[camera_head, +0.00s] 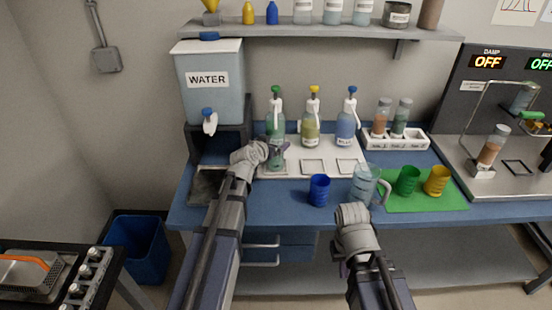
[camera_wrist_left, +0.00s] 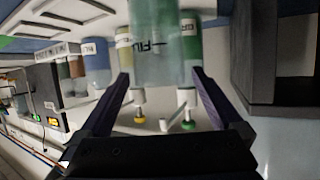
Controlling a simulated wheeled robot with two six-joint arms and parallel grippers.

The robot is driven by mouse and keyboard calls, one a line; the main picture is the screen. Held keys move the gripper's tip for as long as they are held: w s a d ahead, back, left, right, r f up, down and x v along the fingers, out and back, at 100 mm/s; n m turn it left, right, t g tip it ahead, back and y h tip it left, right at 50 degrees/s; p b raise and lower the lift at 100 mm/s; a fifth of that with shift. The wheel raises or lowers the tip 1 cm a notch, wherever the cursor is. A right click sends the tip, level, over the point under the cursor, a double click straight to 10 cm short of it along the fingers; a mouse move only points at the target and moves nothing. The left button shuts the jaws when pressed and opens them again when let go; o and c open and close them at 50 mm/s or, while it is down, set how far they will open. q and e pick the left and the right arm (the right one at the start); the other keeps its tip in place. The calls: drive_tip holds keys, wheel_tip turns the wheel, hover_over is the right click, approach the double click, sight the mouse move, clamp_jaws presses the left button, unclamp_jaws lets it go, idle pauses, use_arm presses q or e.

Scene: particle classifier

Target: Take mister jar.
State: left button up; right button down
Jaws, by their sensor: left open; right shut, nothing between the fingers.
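A clear, greenish jar with dark print starting "FIL" (camera_wrist_left: 165,45), which I take to be the mister jar, stands upright at the left end of the white tray in the head view (camera_head: 279,158). It is in front of the green spray bottle (camera_head: 276,112). My left gripper (camera_wrist_left: 160,88) is open, with one finger on each side of the jar; contact cannot be told. In the head view the left gripper (camera_head: 268,156) reaches the jar from the left. My right gripper (camera_head: 341,248) is shut and empty at the table's front edge, its fingers mostly hidden.
Yellow (camera_head: 311,128) and blue (camera_head: 346,127) spray bottles stand right of the green one. The white tray (camera_head: 330,153) has empty square outlines. A water tank (camera_head: 213,90) is at left. A blue cup (camera_head: 319,190), a clear jug (camera_head: 364,186) and green and yellow cups stand in front.

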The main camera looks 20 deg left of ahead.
sight(278, 140)
use_arm(q)
drive_tip(key=b+x, duration=0.2)
drive_tip(key=x, duration=0.3)
drive_tip(key=shift+w, duration=0.1)
clamp_jaws()
idle(0.8)
